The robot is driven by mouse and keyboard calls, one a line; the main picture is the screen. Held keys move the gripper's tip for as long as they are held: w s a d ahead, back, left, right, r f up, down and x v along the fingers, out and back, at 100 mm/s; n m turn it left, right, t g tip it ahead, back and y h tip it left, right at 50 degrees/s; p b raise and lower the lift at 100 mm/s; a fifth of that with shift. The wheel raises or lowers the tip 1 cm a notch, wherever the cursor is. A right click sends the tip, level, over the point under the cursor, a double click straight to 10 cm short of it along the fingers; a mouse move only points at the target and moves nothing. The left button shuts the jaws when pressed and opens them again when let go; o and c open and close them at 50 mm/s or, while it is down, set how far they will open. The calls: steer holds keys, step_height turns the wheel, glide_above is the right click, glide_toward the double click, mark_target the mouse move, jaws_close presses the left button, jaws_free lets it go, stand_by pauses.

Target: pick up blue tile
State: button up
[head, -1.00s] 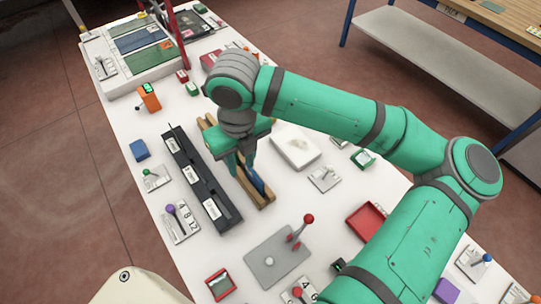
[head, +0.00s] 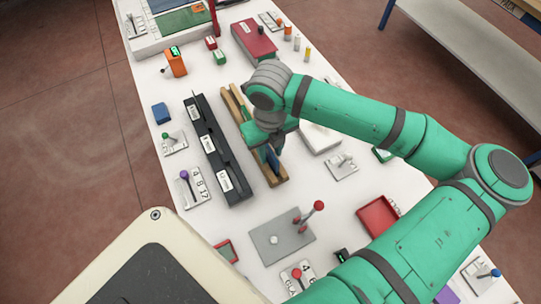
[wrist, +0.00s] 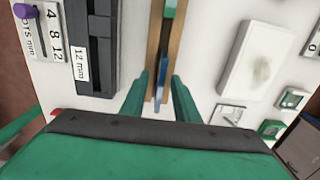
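The blue tile (head: 272,158) stands on edge in a slot between the two wooden rails of a rack (head: 278,181). The wrist view shows it nearly edge-on as a thin blue strip (wrist: 162,70). My gripper (head: 268,148) is over the near part of the rack. In the wrist view my gripper (wrist: 161,77) is open, one finger on each side of the tile, with gaps visible on both sides. A green tile (wrist: 170,8) shows farther along the slot. In the head view the arm hides part of the rack and the fingers.
A black slotted rack (head: 215,150) stands just left of the wooden one. A white block (head: 320,139) is to the right. A grey plate with a red-knobbed lever (head: 283,239) and a red tray (head: 377,215) lie nearer. A small blue block (head: 160,113) sits at the table's left.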

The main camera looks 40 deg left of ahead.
steer(key=shift+f, duration=0.8)
steer(key=shift+c, duration=0.3)
jaws_close()
stand_by(0.6)
